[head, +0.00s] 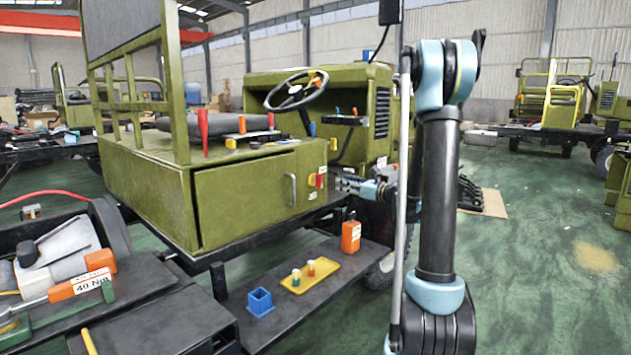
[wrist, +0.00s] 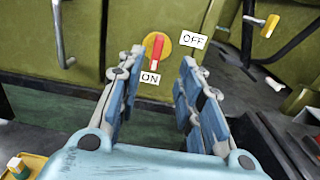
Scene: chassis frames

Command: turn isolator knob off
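The isolator knob (wrist: 157,50) is a red handle on a round yellow plate, set in the green side panel. It stands nearly upright in the wrist view, its lower end toward the white ON label (wrist: 150,77). The white OFF label (wrist: 194,40) is to its upper right. My gripper (wrist: 158,68) is open, its two blue-and-grey fingers spread left and right in front of the knob, with nothing visible between them. In the head view the knob (head: 319,180) is small on the panel's right end, with my gripper (head: 345,184) just right of it. Contact cannot be told.
A metal handle (head: 292,190) sits on the green panel left of the knob. Below is a dark shelf with an orange bottle (head: 351,236), a yellow tray (head: 296,285) and a blue box (head: 260,301). A steering wheel (head: 297,90) is above.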

